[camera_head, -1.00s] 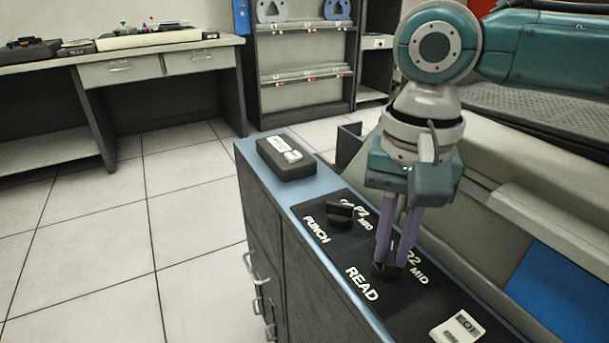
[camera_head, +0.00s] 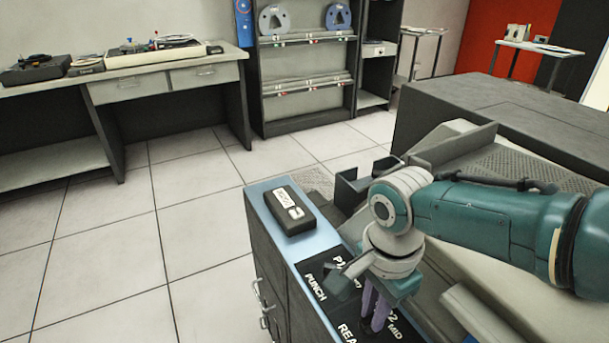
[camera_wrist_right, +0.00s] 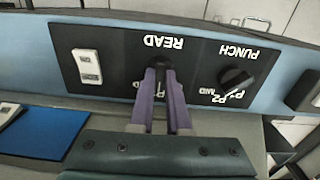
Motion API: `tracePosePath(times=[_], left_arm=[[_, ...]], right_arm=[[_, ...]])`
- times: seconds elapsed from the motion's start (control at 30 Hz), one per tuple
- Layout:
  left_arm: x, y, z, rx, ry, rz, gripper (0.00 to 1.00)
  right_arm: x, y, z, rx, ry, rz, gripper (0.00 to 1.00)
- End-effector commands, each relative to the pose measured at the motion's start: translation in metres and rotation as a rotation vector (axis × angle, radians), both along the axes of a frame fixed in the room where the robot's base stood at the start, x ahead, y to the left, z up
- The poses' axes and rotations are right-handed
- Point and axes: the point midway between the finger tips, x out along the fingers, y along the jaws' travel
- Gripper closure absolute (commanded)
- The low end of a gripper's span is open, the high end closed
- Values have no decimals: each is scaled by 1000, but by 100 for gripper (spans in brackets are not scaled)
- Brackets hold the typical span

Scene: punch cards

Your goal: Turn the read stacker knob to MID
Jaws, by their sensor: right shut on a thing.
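The read stacker knob (camera_wrist_right: 160,63) is a small dark knob on the black panel (camera_wrist_right: 115,68), below the word READ in the right wrist view. My right gripper (camera_wrist_right: 162,74) has its two purple fingers shut on it. The fingers cover much of the knob and its position labels, so I cannot tell where it points. In the head view my right gripper (camera_head: 374,318) reaches down to the panel near the lower edge, and its fingers and wrist hide the knob. My left gripper is in neither current view.
The punch knob (camera_wrist_right: 236,80) sits beside the read knob, near its own P1, P2 and MID labels. A white button plate (camera_wrist_right: 87,67) is on the panel's other side.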

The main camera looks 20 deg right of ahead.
Motion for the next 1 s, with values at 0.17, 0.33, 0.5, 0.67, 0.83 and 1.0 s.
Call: tracePosePath(times=[0.17,0.33,0.5,0.67,0.83,1.0], left_arm=[[0,0,9,0,1,-1,50],[0,0,13,0,1,0,50],[0,0,16,0,1,0,50],[0,-1,18,-4,1,3,50],[0,-2,19,-9,1,5,50],[0,-3,19,-9,0,6,50]], right_arm=[[-1,2,2,4,5,-171,100],[0,1,2,3,5,-331,100],[0,1,2,2,4,-483,100],[0,1,1,2,4,-604,100],[1,1,1,0,2,-703,100],[0,0,1,0,3,-766,100]])
